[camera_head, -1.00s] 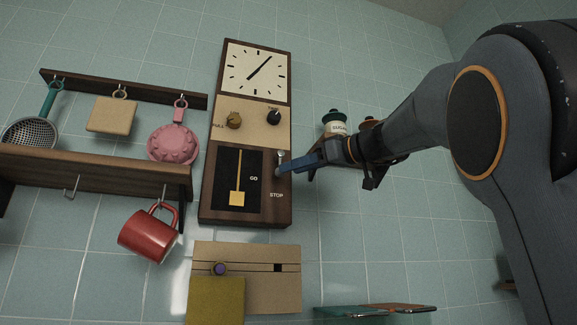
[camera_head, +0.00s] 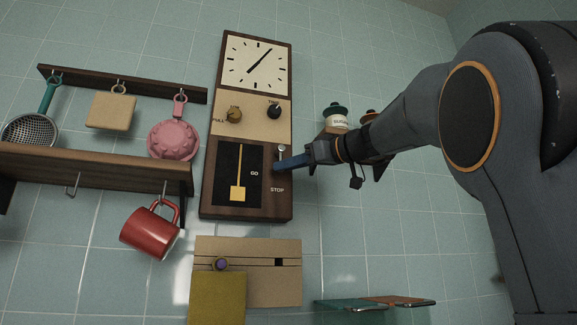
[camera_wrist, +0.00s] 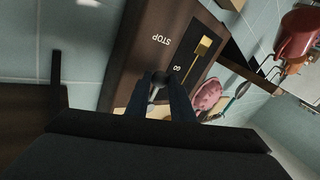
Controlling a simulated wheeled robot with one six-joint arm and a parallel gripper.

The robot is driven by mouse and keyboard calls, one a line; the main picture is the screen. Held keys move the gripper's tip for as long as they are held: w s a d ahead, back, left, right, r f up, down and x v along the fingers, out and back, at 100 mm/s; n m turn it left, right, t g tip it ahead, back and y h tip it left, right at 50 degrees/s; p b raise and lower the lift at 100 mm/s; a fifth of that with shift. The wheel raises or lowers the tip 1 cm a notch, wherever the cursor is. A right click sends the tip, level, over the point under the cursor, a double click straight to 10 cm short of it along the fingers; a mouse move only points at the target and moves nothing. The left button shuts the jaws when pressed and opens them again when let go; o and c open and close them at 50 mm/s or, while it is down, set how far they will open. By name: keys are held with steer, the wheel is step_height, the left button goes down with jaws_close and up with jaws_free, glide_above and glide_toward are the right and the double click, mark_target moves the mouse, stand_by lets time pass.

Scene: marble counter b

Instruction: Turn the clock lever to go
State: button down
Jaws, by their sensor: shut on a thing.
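The wall clock (camera_head: 211,185) is a tall dark-wood case with a white dial on top and a black window holding a gold pendulum (camera_head: 238,193). A small silver lever (camera_head: 281,149) stands at the right of the window, above the GO and STOP labels. My gripper (camera_head: 277,167) reaches in from the right, its blue fingers at the lever. In the wrist view, the fingers (camera_wrist: 168,80) are shut on the metal lever (camera_wrist: 157,79), close to the GO label. The fingers hide part of the lever, so its exact angle is hard to tell.
Left of the clock, a wooden shelf (camera_head: 90,168) and rail carry a strainer, a board, a pink pan and a red mug (camera_head: 150,232). A shelf with a sugar jar (camera_head: 335,117) sits right, behind my arm. A cardboard-coloured panel (camera_head: 270,290) is below the clock.

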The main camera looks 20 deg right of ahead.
steer(key=shift+a+f+b, duration=0.1)
steer(key=shift+b, duration=0.35)
steer(key=shift+a+r+m+t+h+b, duration=0.15)
steer(key=shift+a+m+t+b, duration=0.75)
steer(key=shift+m+b, duration=1.7)
steer(key=shift+a+r+m+t+h+b, duration=0.15)
steer(key=shift+a+m+t+b, duration=0.75)
steer(key=shift+b, duration=3.35)
steer(key=shift+a+r+m+t+h+b, duration=0.15)
steer(key=shift+a+m+t+b, duration=0.35)
steer(key=shift+m+t+b, duration=2.05)
steer(key=shift+r+n+g+b, duration=0.1)
steer(key=shift+n+g+b, duration=0.35)
steer(key=shift+g+b, duration=0.55)
steer(key=shift+s, duration=0.1)
steer(key=c, duration=1.5)
jaws_free()
steer(key=shift+c, duration=0.2)
